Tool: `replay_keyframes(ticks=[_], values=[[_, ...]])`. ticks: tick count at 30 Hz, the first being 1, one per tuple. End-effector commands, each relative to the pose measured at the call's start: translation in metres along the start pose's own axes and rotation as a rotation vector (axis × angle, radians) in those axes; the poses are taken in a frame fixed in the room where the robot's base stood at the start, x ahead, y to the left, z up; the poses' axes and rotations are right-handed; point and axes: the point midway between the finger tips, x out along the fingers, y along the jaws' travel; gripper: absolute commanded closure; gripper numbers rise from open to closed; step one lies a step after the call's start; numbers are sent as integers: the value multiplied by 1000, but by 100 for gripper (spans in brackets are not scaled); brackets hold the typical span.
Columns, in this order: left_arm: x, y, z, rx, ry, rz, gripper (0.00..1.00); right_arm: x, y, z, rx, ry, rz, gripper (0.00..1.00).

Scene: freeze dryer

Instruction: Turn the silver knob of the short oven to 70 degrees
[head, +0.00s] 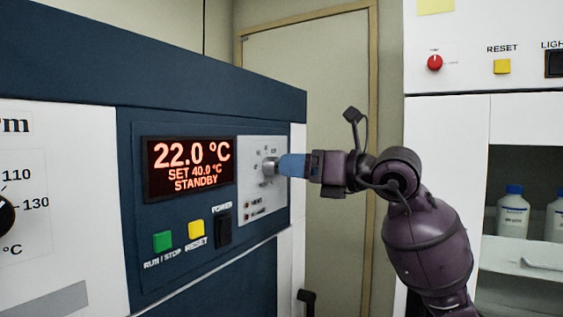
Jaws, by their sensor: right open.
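The silver knob (269,167) sits on a pale dial plate at the right end of the oven's dark blue control panel (140,225). The red display (189,167) reads 22.0 °C, SET 40.0 °C, STANDBY. My right gripper (284,166) comes in from the right, level with the knob, its blue fingers pointing at it. The fingertips are at or very close to the knob's right side. The gripper is open; whether the fingers straddle or touch the knob I cannot tell. My left gripper is not in view.
Below the display are a green run/stop button (162,242), a yellow reset button (195,229) and a black power switch (224,230). A white unit with a black dial (5,215) stands at left. A white cabinet (447,140) with bottles (513,212) stands at right.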

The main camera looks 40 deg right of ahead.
Motion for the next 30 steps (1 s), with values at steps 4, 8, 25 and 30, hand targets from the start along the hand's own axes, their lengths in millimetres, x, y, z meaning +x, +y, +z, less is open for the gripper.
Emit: replay_keyframes(ticks=[4, 8, 25, 30], values=[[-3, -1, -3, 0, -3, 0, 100, 21, 0, 2, 1, 0, 1, 37], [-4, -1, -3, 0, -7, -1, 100, 33, 0, 1, 0, -1, 1, 37], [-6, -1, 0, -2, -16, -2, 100, 40, 0, 0, -1, -1, 1, 58], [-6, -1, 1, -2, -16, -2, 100, 40, 0, 0, -1, 0, 1, 84]])
